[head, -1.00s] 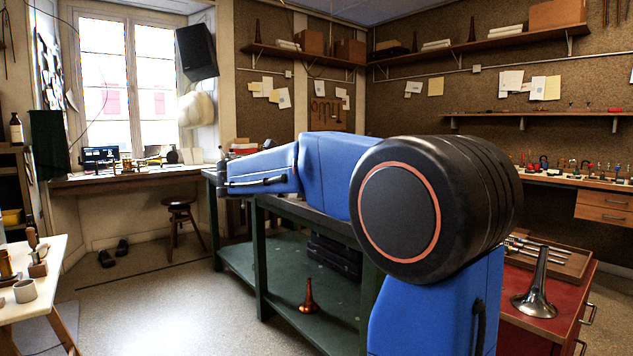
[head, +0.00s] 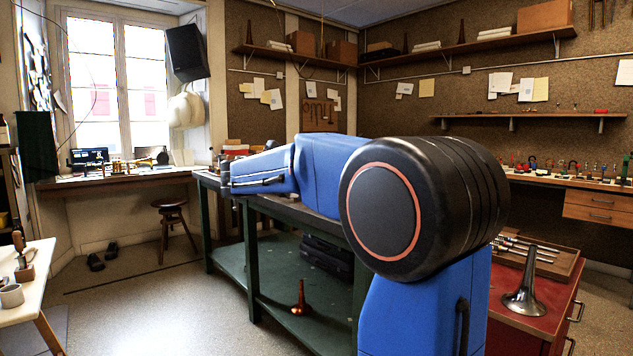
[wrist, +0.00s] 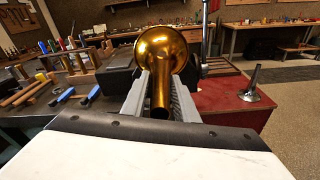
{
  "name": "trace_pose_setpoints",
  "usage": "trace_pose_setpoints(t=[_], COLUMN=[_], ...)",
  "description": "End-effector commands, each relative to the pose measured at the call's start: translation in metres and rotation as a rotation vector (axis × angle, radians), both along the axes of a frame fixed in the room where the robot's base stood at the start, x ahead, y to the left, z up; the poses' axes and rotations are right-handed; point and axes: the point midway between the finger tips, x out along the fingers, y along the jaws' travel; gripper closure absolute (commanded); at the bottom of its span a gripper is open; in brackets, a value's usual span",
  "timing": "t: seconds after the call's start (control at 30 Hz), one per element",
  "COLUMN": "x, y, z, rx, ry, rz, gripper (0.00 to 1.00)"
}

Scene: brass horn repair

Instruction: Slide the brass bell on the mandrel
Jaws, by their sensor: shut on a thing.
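In the wrist view my gripper (wrist: 160,92) is shut on a shiny brass bell (wrist: 162,48). The bell's flare is at the far end and its narrow tube lies between the two grey fingers. A grey steel flared cone that looks like a mandrel stands upright on the red cabinet, right of the bell in the wrist view (wrist: 252,84) and at the right in the head view (head: 525,284). It is apart from the bell. In the head view my blue arm hides the gripper and the bell.
The green workbench (head: 222,248) runs behind my arm, with a copper-coloured horn (head: 300,298) on its lower shelf. Blue-handled tools (wrist: 62,95) lie on the bench left of the bell. A dark upright rod (wrist: 204,35) rises right behind the bell. Open floor (head: 130,310) lies left.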

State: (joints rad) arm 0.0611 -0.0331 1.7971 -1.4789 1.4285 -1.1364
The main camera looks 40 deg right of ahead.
Motion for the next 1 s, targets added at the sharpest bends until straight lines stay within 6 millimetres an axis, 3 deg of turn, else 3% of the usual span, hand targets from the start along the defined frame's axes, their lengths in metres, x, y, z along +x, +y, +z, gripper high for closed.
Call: trace_pose_setpoints(t=[0.53,0.57,0.63,1.0], x=[0.0,0.0,0.0,0.001], y=[-0.017,-0.017,-0.017,-0.014], z=[0.0,0.0,0.0,0.0], rx=[0.0,0.0,0.0,0.001], ry=[-0.001,-0.001,0.0,0.0], rz=[-0.001,0.0,0.0,0.001], gripper=[1.0,0.69,0.52,0.52])
